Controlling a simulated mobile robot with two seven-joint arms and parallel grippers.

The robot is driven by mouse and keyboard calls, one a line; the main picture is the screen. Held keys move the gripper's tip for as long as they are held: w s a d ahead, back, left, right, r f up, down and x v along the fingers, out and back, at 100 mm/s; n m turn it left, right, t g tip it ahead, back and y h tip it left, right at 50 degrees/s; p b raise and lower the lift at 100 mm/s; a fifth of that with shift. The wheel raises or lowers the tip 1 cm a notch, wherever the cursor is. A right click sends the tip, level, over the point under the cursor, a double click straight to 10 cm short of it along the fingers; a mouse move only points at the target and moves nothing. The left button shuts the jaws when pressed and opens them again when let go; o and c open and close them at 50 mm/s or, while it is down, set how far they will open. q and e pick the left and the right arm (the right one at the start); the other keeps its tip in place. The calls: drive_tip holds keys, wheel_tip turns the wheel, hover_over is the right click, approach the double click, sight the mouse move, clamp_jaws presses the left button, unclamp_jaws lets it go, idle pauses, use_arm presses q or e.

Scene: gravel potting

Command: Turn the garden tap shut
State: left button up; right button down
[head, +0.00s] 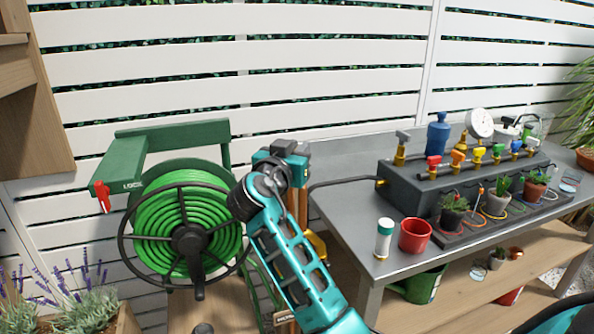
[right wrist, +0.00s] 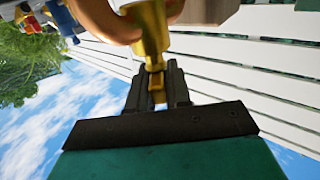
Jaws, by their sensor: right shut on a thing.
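The garden tap shows in the right wrist view as a brass piece (right wrist: 150,32) between the dark fingers of my right gripper (right wrist: 157,80). The fingers are shut on its lower end. In the head view my right gripper (head: 284,160) is up at the wooden post (head: 303,205), right of the hose reel. Its own body hides the fingertips and the tap there. I cannot tell from these views how far the tap is turned. My left gripper is not in view.
A green hose reel (head: 190,235) with a black wheel stands close left of my arm; a red lever (head: 102,195) hangs on its frame. On the right, a grey bench (head: 345,215) holds a red pot (head: 415,235), a white-green shaker (head: 384,238) and a valve box (head: 415,185).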

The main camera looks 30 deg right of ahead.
drive_tip(key=m+g+b, duration=0.1)
drive_tip(key=g+h+b, duration=0.1)
drive_tip(key=shift+w+f+m+g+h+b, duration=0.1)
drive_tip(key=shift+f+m+g+h+b, duration=0.2)
drive_tip(key=shift+f+m+b, duration=0.1)
drive_tip(key=m+g+b, duration=0.1)
drive_tip(key=g, duration=0.1)
drive_tip(key=m+g+h+b, duration=0.1)
drive_tip(key=m+g+b, duration=0.1)
drive_tip(key=g+b, duration=0.1)
drive_tip(key=shift+r+m+g+h, duration=0.25)
drive_tip(key=shift+m+g+h, duration=0.05)
drive_tip(key=shift+m+h, duration=0.1)
drive_tip(key=shift+r+m+g+b, duration=0.15)
drive_tip(key=shift+m+g+b, duration=0.35)
drive_tip(key=shift+m+g, duration=0.8)
drive_tip(key=shift+r+m+g+b, duration=0.1)
drive_tip(key=shift+m+g+b, duration=0.5)
drive_tip(key=shift+g, duration=1.3)
drive_tip(key=shift+m+g, duration=0.4)
drive_tip(key=c, duration=1.1)
unclamp_jaws()
drive_tip(key=shift+c, duration=0.2)
